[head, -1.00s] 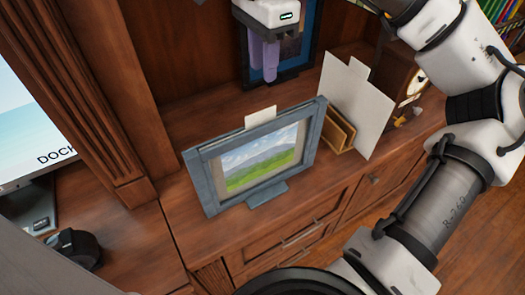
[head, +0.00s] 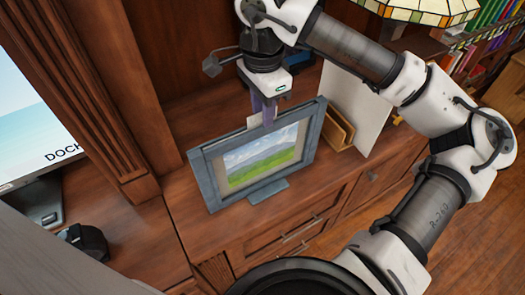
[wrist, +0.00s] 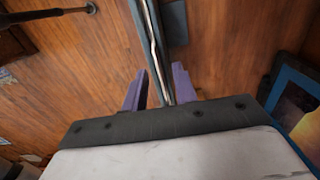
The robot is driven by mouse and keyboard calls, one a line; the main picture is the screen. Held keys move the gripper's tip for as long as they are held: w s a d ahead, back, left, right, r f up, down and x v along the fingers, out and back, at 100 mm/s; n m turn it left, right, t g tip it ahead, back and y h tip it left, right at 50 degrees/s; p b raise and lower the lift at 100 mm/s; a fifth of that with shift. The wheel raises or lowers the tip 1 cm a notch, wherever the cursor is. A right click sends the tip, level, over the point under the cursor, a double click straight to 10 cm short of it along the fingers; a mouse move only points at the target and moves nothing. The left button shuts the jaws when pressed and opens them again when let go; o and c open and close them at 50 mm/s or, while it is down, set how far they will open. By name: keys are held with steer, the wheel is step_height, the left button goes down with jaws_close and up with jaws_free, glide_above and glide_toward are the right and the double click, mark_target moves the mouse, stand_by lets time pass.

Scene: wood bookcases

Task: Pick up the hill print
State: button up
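The hill print (head: 262,160) shows green hills under a cloudy sky. It stands in a blue-grey frame (head: 207,176) on the wooden cabinet top. My gripper (head: 264,118) points down at that top edge. In the wrist view, its purple fingers (wrist: 159,72) are apart, one on each side of the frame's top edge, with a thin pale strip (wrist: 153,35) between them. I cannot tell whether either finger touches it.
A wooden holder (head: 337,130) and a pale board (head: 358,108) stand just right of the frame. A dark picture in a blue frame (wrist: 296,105) is behind. A monitor (head: 30,120) and a black device (head: 84,243) are at left. A stained-glass lampshade (head: 430,8) hangs at upper right.

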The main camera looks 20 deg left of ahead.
steer(key=shift+c, duration=0.2)
jaws_close()
steer(key=shift+r, duration=0.15)
